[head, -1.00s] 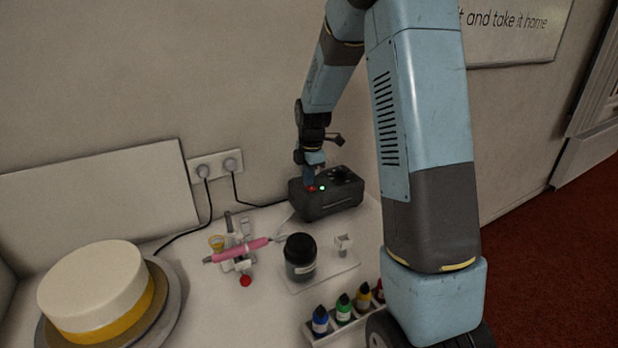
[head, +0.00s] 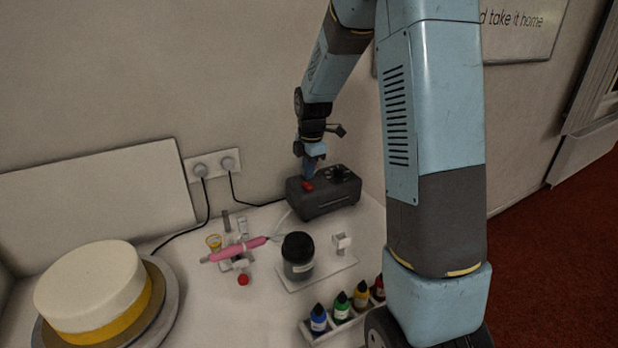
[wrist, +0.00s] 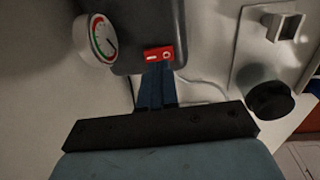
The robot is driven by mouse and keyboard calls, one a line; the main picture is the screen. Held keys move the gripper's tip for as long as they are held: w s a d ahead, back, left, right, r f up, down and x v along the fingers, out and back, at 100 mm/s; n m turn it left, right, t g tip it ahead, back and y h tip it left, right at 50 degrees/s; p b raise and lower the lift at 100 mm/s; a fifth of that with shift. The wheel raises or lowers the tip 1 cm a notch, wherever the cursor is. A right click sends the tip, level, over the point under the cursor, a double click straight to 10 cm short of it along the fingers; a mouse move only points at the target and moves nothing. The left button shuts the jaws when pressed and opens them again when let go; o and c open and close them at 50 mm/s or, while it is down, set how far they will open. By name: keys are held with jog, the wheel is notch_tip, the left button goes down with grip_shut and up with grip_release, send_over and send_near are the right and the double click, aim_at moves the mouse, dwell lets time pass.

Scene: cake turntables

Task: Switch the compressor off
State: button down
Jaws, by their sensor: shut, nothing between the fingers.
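The compressor (head: 325,200) is a dark grey box at the back of the table, against the wall. Its red rocker switch (head: 308,187) is on top, near the left end; it also shows in the wrist view (wrist: 159,54), with white marks. No green light shows on the compressor. My gripper (head: 307,179) is shut and empty, pointing down at the switch. In the wrist view its blue fingertips (wrist: 157,68) are right at the switch's near edge; I cannot tell whether they touch it. A round pressure gauge (wrist: 97,39) is on the compressor's side.
A dark-lidded jar (head: 298,258) and a pink airbrush (head: 238,249) on a stand are in front of the compressor. A rack of colour bottles (head: 340,318) is near the front. A cake (head: 92,290) on a turntable is at left. Cables run to a wall socket (head: 212,165).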

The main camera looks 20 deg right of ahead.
aim_at(306, 183)
notch_tip(306, 183, up, 11)
jog(key=s, duration=0.1)
jog(key=shift+s+d, duration=0.2)
jog(key=shift+s, duration=0.1)
jog(key=shift+w+a, duration=0.15)
jog(key=shift+w, duration=0.45)
jog(key=f, duration=0.4)
jog(key=w+f, duration=0.1)
jog(key=f, duration=0.4)
jog(key=w+f, duration=0.1)
jog(key=f, duration=0.4)
jog(key=shift+a, duration=0.2)
